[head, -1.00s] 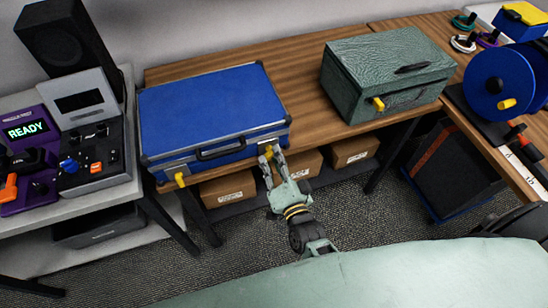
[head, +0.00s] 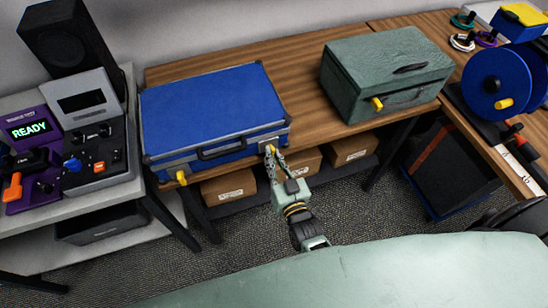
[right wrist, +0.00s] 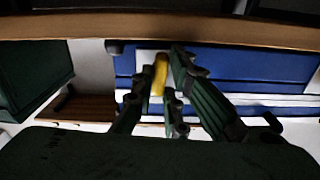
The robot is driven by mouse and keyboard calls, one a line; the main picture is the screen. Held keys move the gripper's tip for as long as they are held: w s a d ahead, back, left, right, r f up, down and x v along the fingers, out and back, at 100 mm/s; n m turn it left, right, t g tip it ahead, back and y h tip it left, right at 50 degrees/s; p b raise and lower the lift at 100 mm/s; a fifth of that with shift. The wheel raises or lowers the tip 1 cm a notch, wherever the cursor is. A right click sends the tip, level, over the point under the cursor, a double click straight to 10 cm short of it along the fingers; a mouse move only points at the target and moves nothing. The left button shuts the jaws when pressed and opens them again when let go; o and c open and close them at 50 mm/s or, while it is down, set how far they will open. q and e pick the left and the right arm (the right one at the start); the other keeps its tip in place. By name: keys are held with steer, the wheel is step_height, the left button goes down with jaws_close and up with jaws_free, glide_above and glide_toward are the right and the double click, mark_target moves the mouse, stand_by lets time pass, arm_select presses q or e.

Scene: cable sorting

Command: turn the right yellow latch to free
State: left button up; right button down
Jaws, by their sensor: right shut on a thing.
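The blue case (head: 210,108) lies closed on the wooden table, with its handle at the front. Its right yellow latch (head: 270,149) is at the front right corner and is partly hidden by my fingers. My right gripper (head: 273,154) is shut on this latch from the front. In the right wrist view the yellow latch (right wrist: 159,74) stands between the two fingertips (right wrist: 169,82), against a pale plate on the blue case. The left yellow latch (head: 181,178) hangs down at the front left of the case. My left gripper is not in view.
A green box (head: 385,75) with its own yellow latch (head: 377,104) stands to the right. Cardboard boxes (head: 228,187) sit on a shelf under the table. A device reading READY (head: 28,130) is at the left. Bare tabletop (head: 305,90) lies between case and green box.

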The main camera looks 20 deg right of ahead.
steer(key=shift+f+n, duration=0.1)
steer(key=shift+n, duration=0.5)
steer(key=c, duration=1.8)
jaws_free()
steer(key=shift+o, duration=0.2)
steer(key=shift+s, duration=0.1)
steer(key=s, duration=1.1)
steer(key=shift+s+d, duration=0.2)
steer(key=shift+s, duration=0.2)
steer(key=s+f+n+g+y, duration=0.1)
steer(key=s+f+g, duration=0.3)
steer(key=f, duration=0.8)
steer(key=s+f+g, duration=0.4)
steer(key=s+f, duration=0.1)
steer(key=f, duration=0.7)
steer(key=s+d+f+g, duration=0.4)
steer(key=s+f, duration=0.3)
steer(key=s, duration=0.4)
steer(key=s+d+f+g+h+b, duration=0.1)
steer(key=s+d+f+g, duration=0.3)
steer(key=s+f, duration=0.4)
steer(key=s+g, duration=0.1)
steer(key=s, duration=0.2)
steer(key=shift+d+f+n+h, duration=0.15)
steer(key=shift+n+h, duration=0.15)
steer(key=shift+n, duration=0.1)
